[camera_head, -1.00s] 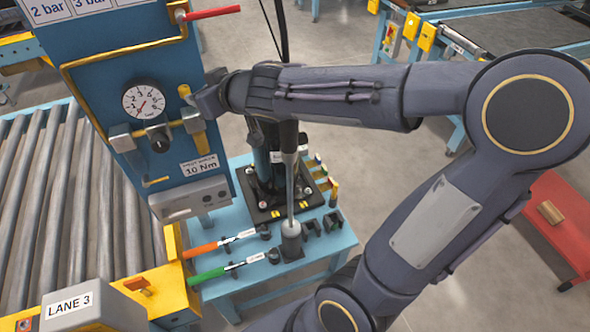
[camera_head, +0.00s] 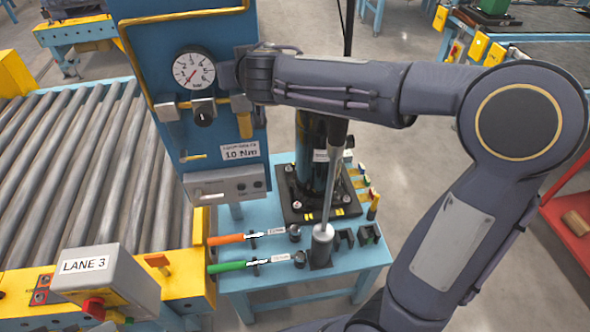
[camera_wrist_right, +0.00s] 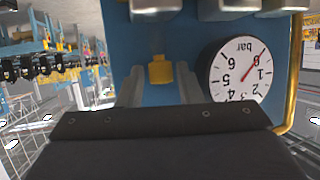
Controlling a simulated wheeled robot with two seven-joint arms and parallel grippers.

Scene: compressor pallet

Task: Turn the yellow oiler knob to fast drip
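The yellow oiler knob (camera_wrist_right: 160,70) shows in the right wrist view against the blue panel (camera_wrist_right: 195,35). My right gripper (camera_wrist_right: 160,80) is open there, with one grey finger on each side of the knob and a visible gap on both sides. In the head view my right gripper (camera_head: 241,78) is at the panel just right of the round gauge (camera_head: 194,69) and hides the knob. A yellow part (camera_head: 244,123) shows below the gripper. The gauge also shows upside down in the right wrist view (camera_wrist_right: 240,70). My left gripper is not in view.
A grey regulator with a dark knob (camera_head: 203,112) sits under the gauge. Below is a blue bench (camera_head: 240,290) with orange-handled (camera_head: 230,238) and green-handled (camera_head: 230,265) tools. A roller conveyor (camera_head: 90,170) and the LANE 3 box (camera_head: 100,275) stand left.

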